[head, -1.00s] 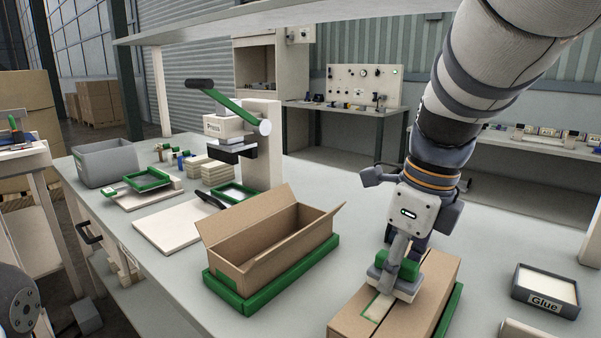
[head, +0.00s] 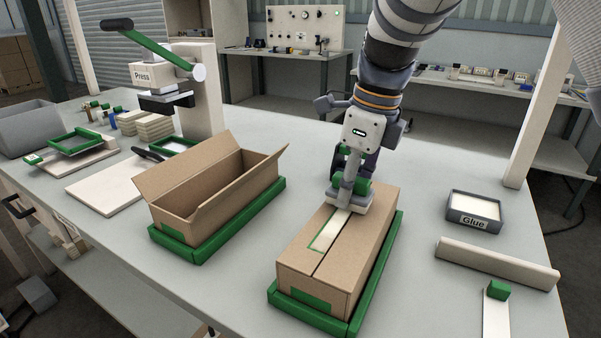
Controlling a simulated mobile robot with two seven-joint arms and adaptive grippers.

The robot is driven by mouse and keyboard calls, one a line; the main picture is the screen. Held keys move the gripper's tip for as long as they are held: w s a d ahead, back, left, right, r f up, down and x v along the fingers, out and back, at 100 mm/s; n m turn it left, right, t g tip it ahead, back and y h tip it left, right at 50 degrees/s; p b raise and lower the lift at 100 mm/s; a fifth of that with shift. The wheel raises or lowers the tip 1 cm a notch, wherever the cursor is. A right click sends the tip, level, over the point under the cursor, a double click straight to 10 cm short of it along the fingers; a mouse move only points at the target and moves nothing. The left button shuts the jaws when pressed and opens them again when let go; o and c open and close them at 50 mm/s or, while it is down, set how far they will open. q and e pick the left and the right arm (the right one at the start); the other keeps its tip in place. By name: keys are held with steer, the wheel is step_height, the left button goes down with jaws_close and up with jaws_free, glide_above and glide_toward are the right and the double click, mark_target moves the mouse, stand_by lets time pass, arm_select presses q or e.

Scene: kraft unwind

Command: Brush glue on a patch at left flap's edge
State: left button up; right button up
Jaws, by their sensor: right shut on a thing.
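A closed cardboard box (head: 359,266) lies in a green tray (head: 312,317), a seam running along its top between two flaps. On the left flap, beside the seam, is a patch (head: 326,236) outlined in green, with a pale strip inside it. My right gripper (head: 352,181) is shut on the green-handled brush (head: 345,202). The brush's wide grey head is low at the far end of the patch and seems to touch the flap. The gripper and brush hide that end. The glue tray (head: 473,210), dark with pale content, stands to the right. My left gripper is out of view.
An open cardboard box (head: 205,202) in a green tray stands to the left. A press (head: 183,75) with a green lever is behind it. A pale bar (head: 497,263) and a strip with a green block (head: 497,291) lie right. Bench between boxes is clear.

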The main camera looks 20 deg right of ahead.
steer(key=shift+w+d+f, duration=0.15)
steer(key=shift+w+d, duration=0.55)
steer(key=shift+d, duration=0.1)
steer(key=shift+w+d+f, duration=0.1)
steer(key=shift+w+d, duration=0.55)
steer(key=shift+d, duration=0.1)
steer(key=shift+r, duration=3.1)
steer(key=shift+s+f, duration=0.1)
steer(key=shift+f, duration=2.4)
steer(key=shift+f, duration=0.5)
steer(key=shift+a, duration=0.15)
